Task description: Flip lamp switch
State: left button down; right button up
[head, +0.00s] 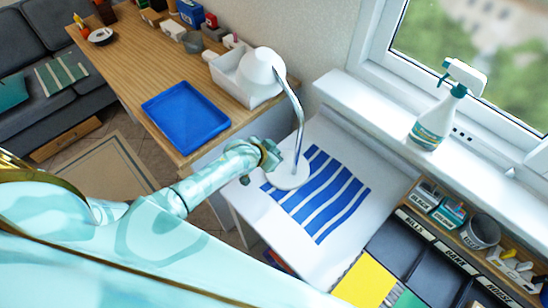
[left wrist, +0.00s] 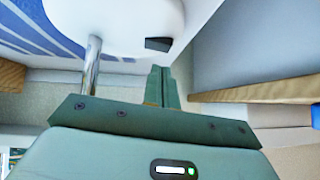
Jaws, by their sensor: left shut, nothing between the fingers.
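A white desk lamp (head: 262,70) has a curved silver stem and a round white base (head: 289,175) on the white table. The stem and the base (left wrist: 120,12) also show in the left wrist view. A small black switch (left wrist: 158,44) sits on the base near its edge there. My left gripper (head: 268,156) is shut and empty, beside the base and the lower stem. In the left wrist view its closed fingers (left wrist: 161,76) point at the switch with a small gap in the picture; contact cannot be told. The switch is not clear in the head view. My right gripper is not in view.
A blue striped mat (head: 325,200) lies right of the lamp base. A wooden desk with a blue tray (head: 187,117) and a white bin (head: 237,83) stands behind. A spray bottle (head: 438,115) stands on the windowsill. Black trays (head: 397,245) are at the lower right.

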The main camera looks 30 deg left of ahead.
pick_arm(q)
jog(key=shift+a+f+b, duration=0.15)
jog(key=shift+f+b, duration=0.15)
jog(key=shift+f, duration=0.65)
